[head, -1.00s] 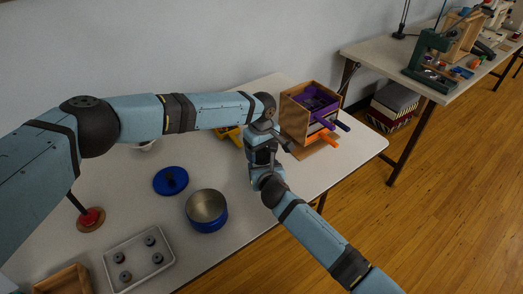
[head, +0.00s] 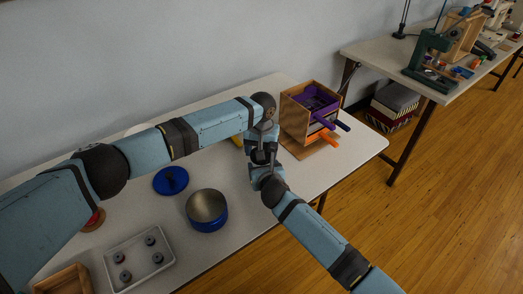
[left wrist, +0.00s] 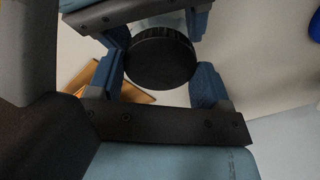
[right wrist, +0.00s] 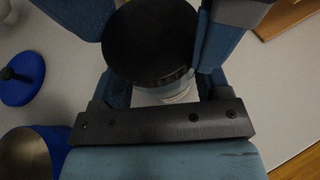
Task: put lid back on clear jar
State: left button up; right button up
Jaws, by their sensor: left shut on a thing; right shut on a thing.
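The black round lid (left wrist: 160,60) is between my left gripper's fingers (left wrist: 159,80), and the gripper is shut on it. The lid also shows in the right wrist view (right wrist: 150,40), directly over the clear jar (right wrist: 176,92). My right gripper (right wrist: 163,85) is shut on the jar; only a small strip of its clear side shows below the lid. The lid looks level and very close to the jar's top. I cannot tell whether it touches or is seated on the rim. In the head view both grippers meet over the table, with the right gripper (head: 263,172) below the left one.
An open blue tin (head: 207,222) and its blue lid (head: 170,180) lie left of the grippers. A grey tray (head: 118,248) with several knobs is nearer. A wooden box (head: 297,118) with purple and orange handles stands close at the right. The white table's front right is clear.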

pick_arm(q)
jog(key=o, duration=1)
jog(key=shift+r, duration=2.3)
jog(key=shift+c, duration=0.3)
notch_tip(320, 180, up, 3)
jog(key=n, duration=0.5)
jog(key=shift+f, duration=3.95)
